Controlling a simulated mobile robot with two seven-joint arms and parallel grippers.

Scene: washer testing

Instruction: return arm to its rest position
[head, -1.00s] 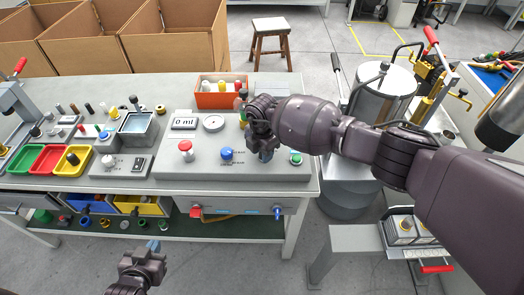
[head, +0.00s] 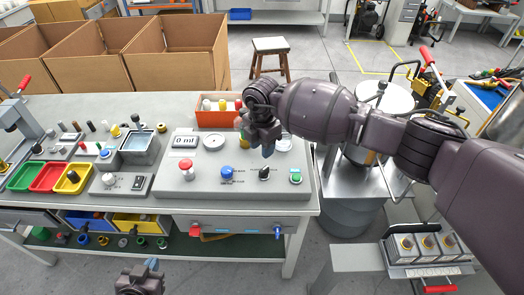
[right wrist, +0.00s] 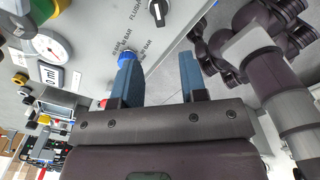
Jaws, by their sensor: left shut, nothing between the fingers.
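My right arm comes in from the right in the head view, and its gripper (head: 268,150) is above the back part of the grey control panel (head: 205,192), apart from the knobs. In the right wrist view, its two blue fingers (right wrist: 161,85) stand apart with nothing between them. My left gripper (head: 152,265) is at the bottom of the head view, in front of the bench, shut and empty. The panel carries a red button (head: 186,168), a blue knob (head: 227,172), a black knob (head: 264,173) and a green button (head: 296,176).
An orange bin (head: 215,117) stands behind the panel. A metal cylinder (head: 390,100) and a red-handled press (head: 428,75) are to the right, near my right arm. Coloured trays (head: 47,177) are on the left of the bench. Floor shows in front of the bench.

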